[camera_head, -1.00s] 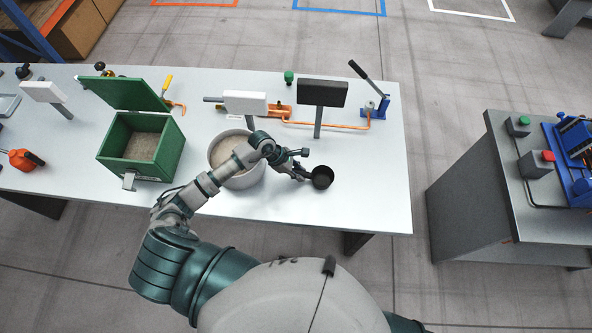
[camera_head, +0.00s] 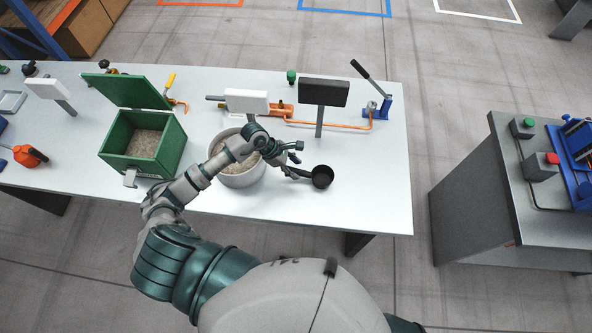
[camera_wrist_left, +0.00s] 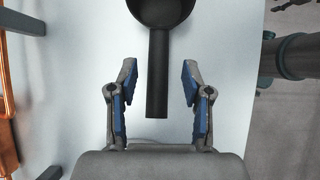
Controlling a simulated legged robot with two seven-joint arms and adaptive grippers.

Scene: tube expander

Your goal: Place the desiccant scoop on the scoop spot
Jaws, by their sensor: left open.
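The black desiccant scoop (camera_head: 322,177) lies on the white table, right of the grey bucket, with its handle pointing left toward my left gripper (camera_head: 291,158). In the left wrist view the scoop handle (camera_wrist_left: 158,75) runs down between the two blue-padded fingers of my left gripper (camera_wrist_left: 158,85). The fingers are open, with a gap on both sides of the handle. The scoop's cup shows at the top of that view, partly cut off. No marked scoop spot can be made out. My right gripper is not in view.
The grey bucket (camera_head: 238,181) with grainy fill stands under my left forearm. An open green box (camera_head: 112,146) stands to the left. A black panel on a post (camera_head: 319,121) and a blue lever press (camera_head: 384,107) stand behind. The table's front right is clear.

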